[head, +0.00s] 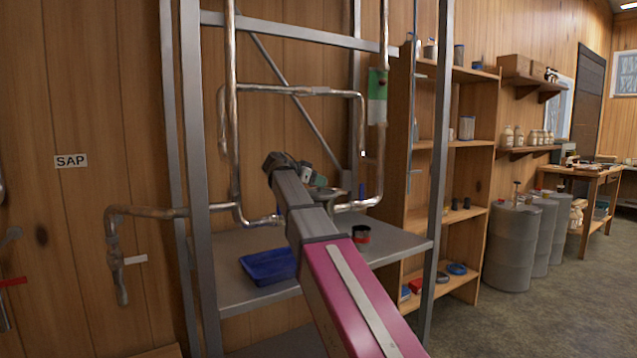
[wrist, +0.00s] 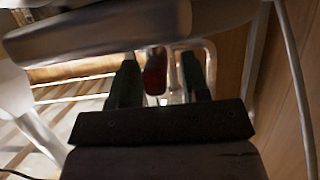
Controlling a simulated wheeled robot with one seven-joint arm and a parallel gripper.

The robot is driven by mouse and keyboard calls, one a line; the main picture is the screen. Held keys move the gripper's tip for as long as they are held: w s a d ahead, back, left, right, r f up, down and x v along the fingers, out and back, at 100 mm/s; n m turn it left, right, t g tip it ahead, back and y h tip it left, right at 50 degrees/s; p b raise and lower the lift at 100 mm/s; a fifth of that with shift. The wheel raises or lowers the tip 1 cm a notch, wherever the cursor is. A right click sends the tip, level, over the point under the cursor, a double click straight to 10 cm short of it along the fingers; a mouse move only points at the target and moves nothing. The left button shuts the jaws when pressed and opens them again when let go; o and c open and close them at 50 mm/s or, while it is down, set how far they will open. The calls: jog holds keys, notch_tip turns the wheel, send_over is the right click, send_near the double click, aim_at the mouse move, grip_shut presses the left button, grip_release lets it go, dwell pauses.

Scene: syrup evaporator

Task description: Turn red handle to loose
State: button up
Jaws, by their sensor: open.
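A red handle (wrist: 155,72) shows end-on in the wrist view, between the two dark green fingers of my gripper (wrist: 158,70). The fingers stand apart on either side of it, with a visible gap to the right finger. I cannot tell whether the left finger touches it. In the head view my arm reaches into the metal rack at the pipework, and the arm and wrist hide this handle and the fingertips.
The grey rack shelf (head: 225,284) holds a blue tray (head: 268,266) and a dark red-banded cup (head: 361,234). Rack posts and metal pipes (head: 234,120) surround my wrist.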

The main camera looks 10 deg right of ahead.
jog(key=shift+w+d+f, duration=0.1)
jog(key=shift+d, duration=0.25)
grip_shut()
